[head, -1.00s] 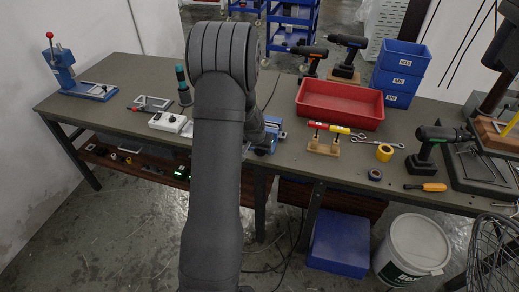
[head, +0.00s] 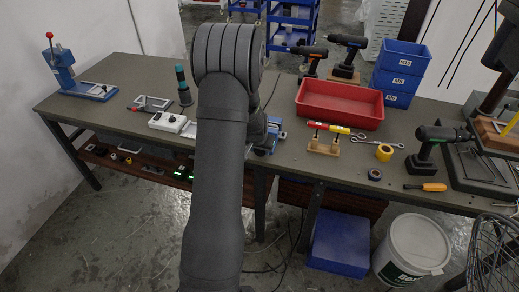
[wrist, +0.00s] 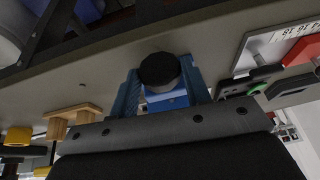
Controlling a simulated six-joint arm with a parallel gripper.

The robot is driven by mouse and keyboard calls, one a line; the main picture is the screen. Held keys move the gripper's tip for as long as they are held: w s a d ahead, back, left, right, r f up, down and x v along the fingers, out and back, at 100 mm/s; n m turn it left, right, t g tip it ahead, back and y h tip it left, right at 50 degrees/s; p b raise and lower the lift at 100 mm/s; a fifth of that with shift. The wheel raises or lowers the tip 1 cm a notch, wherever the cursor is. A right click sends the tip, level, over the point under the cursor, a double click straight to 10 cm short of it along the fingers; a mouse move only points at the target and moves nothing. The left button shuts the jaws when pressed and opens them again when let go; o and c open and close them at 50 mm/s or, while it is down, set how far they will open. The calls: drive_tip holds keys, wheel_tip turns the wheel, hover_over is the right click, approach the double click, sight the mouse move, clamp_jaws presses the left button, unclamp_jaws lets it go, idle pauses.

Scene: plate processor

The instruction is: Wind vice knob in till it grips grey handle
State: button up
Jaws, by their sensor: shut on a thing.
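The blue vice (head: 276,129) sits at the front edge of the bench, partly hidden behind my arm in the head view. In the wrist view, its black round knob (wrist: 159,70) is between the two bluish fingers of my gripper (wrist: 160,84), which is shut on it. Part of the blue vice body (wrist: 168,101) shows behind the knob. I cannot make out the grey handle or the vice jaws in either view, so I cannot tell whether they touch.
A wooden stand with red and yellow tools (head: 323,139) is right of the vice. A red tray (head: 340,104) lies behind it. A white switch box (head: 167,122) and a teal-handled tool (head: 183,86) stand to the left. The bench's left middle has free room.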

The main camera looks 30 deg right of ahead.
drive_tip(key=shift+s+f+m+t+y, duration=0.15)
drive_tip(key=shift+s+m+t+y, duration=0.05)
drive_tip(key=shift+t+y, duration=0.3)
drive_tip(key=shift+s+f+m+t+y, duration=0.15)
drive_tip(key=shift+m+t+y, duration=0.05)
drive_tip(key=shift+t+y, duration=0.3)
drive_tip(key=shift+d+t+y, duration=0.1)
drive_tip(key=shift+t+y, duration=0.2)
drive_tip(key=shift+t, duration=0.1)
drive_tip(key=o, duration=0.9)
drive_tip(key=shift+r, duration=0.1)
drive_tip(key=shift+o, duration=0.2)
drive_tip(key=shift+d, duration=0.1)
drive_tip(key=shift+w+r, duration=0.1)
drive_tip(key=shift+s+r, duration=0.25)
drive_tip(key=shift+r, duration=0.2)
drive_tip(key=v, duration=1.6)
drive_tip(key=shift+s, duration=0.2)
